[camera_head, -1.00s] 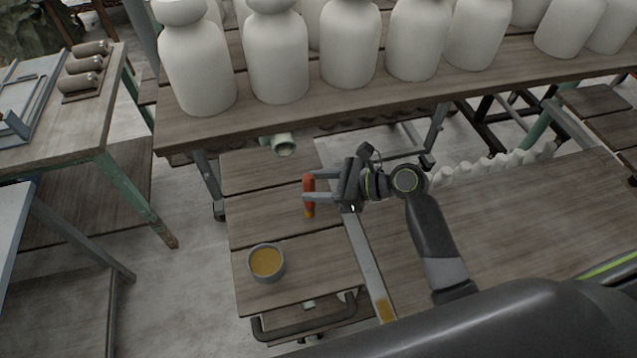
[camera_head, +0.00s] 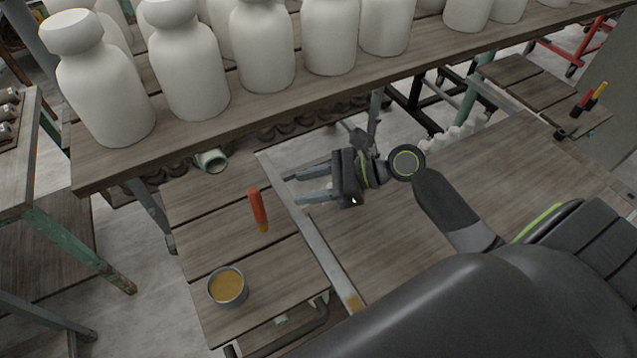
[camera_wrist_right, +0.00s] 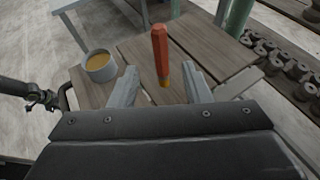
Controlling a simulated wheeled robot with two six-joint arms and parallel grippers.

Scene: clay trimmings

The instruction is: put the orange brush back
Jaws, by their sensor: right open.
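The orange brush (camera_head: 258,208), with an orange-red handle and a yellow tip, is on the slatted wooden top (camera_head: 205,258). Its handle end is toward the shelf and its yellow tip toward me; I cannot tell if it stands or lies. My right gripper (camera_head: 292,188) is open and empty, just right of the brush, apart from it. In the right wrist view the brush (camera_wrist_right: 160,48) shows ahead, beyond the gap between the open fingers (camera_wrist_right: 168,84). A dark arm part at the left edge there seems to be my left gripper (camera_wrist_right: 42,100), too small to read.
A grey cup (camera_head: 228,299) with ochre contents stands nearer me, left of the brush. White bottles (camera_head: 185,70) line the raised shelf behind. A metal rail (camera_head: 312,240) borders the slatted top. Red and yellow handled items (camera_head: 588,98) lie far right.

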